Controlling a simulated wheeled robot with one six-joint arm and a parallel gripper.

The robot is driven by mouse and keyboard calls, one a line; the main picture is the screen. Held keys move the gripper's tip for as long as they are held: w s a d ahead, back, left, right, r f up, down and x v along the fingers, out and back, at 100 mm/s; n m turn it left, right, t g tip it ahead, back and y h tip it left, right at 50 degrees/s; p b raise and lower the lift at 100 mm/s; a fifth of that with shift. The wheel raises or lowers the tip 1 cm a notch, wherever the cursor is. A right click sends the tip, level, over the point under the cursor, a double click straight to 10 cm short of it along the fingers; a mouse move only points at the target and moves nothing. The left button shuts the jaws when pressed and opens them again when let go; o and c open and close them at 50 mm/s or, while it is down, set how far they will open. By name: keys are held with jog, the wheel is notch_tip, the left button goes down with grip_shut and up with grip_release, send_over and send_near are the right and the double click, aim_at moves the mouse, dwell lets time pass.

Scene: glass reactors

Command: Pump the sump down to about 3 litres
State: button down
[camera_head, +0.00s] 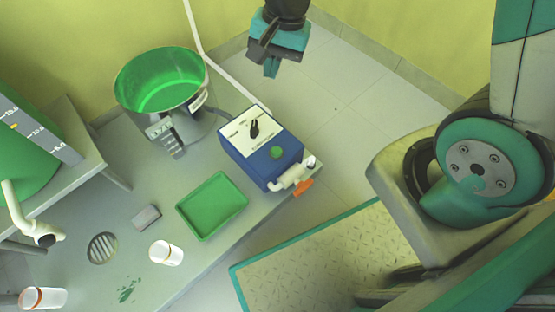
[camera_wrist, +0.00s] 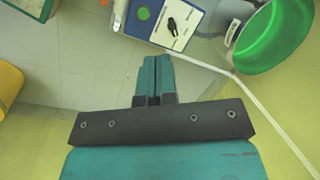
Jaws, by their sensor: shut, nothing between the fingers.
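A round steel vessel (camera_head: 197,126) with bright green inside, probably the sump, stands at the bench's back edge. It also shows at the top right of the wrist view (camera_wrist: 243,45). Its scale (camera_head: 163,137) is too small to read. Right of it is a blue pump box (camera_head: 258,163) with a white panel, a black knob (camera_head: 254,129) and a green button (camera_head: 277,153). In the wrist view the knob (camera_wrist: 172,25) points obliquely. My gripper (camera_head: 270,72) is shut and empty, in the air behind the box and apart from it. Its fingers (camera_wrist: 156,62) are together in the wrist view.
A white outlet fitting with an orange handle (camera_head: 303,188) is on the box's front. A green tray (camera_head: 212,205), grey block (camera_head: 146,216), white jar (camera_head: 166,253) and drain (camera_head: 103,248) are on the bench. A graduated green tank (camera_head: 22,150) stands left. A white pipe (camera_head: 236,85) runs behind.

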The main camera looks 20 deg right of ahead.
aim_at(277, 150)
jog(key=w+d+f+m+b, duration=0.1)
jog(key=d+f+m+b, duration=0.1)
jog(key=f, duration=0.9)
jog(key=w+d+f+m+h+b, duration=0.1)
jog(key=f+m+b, duration=0.3)
jog(key=f, duration=0.7)
jog(key=shift+w+d+m, duration=0.55)
jog(key=shift+w+m, duration=0.05)
jog(key=shift+w, duration=0.05)
jog(key=f+b, duration=0.3)
jog(key=f, duration=0.1)
jog(key=a+f+b, duration=0.1)
jog(key=f+b, duration=0.2)
jog(key=f, duration=0.2)
jog(key=f+b, duration=0.3)
jog(key=f, duration=0.2)
jog(key=shift+s+a, duration=0.1)
jog(key=shift+a, duration=0.15)
